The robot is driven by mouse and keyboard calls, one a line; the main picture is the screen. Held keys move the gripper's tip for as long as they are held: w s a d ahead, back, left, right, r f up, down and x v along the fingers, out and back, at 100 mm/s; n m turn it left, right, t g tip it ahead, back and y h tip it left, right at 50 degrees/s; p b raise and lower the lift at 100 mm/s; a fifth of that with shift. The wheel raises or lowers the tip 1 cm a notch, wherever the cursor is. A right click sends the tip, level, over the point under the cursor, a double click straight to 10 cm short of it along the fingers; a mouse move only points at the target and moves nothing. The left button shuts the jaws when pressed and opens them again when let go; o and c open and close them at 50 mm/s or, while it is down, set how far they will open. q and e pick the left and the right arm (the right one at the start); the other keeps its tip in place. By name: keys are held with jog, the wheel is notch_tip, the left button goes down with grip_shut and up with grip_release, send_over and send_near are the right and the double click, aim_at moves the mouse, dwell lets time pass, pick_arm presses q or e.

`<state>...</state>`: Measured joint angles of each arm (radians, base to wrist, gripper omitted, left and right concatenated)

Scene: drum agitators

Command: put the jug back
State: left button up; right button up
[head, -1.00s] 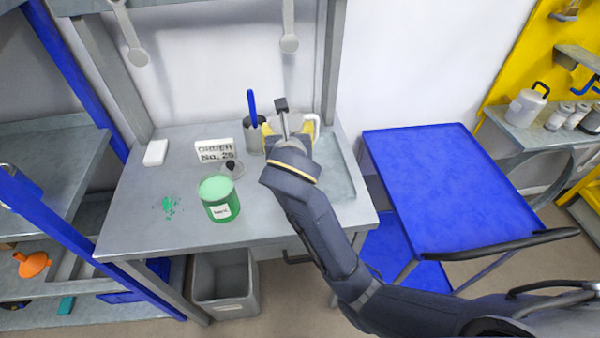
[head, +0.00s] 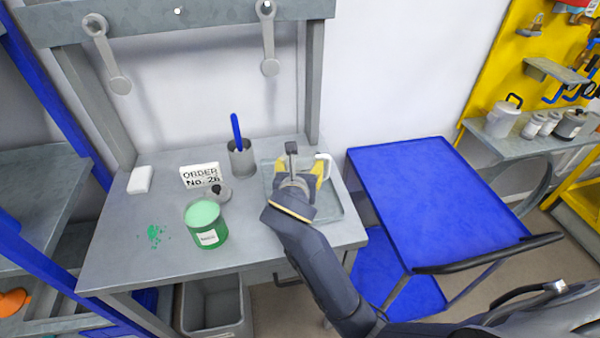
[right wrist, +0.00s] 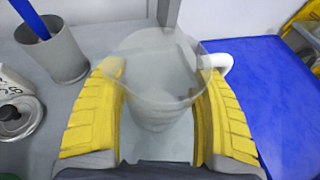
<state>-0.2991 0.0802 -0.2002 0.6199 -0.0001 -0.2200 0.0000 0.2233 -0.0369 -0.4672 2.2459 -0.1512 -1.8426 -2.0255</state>
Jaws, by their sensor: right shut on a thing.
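The jug (right wrist: 160,85) is clear with a white handle (right wrist: 218,63). In the right wrist view it stands upright between the yellow fingers of my right gripper (right wrist: 160,110), which is shut on it. In the head view the gripper (head: 298,172) is over the grey tray (head: 330,208) at the right end of the bench, and hides most of the jug; the white handle shows to its right. I cannot tell whether the jug's base touches the tray. My left gripper is not in view.
A grey cup (head: 242,160) with a blue stick stands left of the tray. A green tin (head: 206,224), an order sign (head: 200,175), a white block (head: 140,180) and a green spill (head: 155,235) are on the bench. A blue cart (head: 430,200) stands to the right.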

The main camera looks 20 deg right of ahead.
jog(key=shift+f, duration=0.9)
jog(key=shift+f, duration=0.2)
jog(key=o, duration=1.3)
jog(key=shift+r, duration=0.15)
jog(key=shift+s+a+r, duration=0.1)
jog(key=shift+s, duration=0.05)
jog(key=v, duration=0.7)
jog(key=shift+r, duration=0.1)
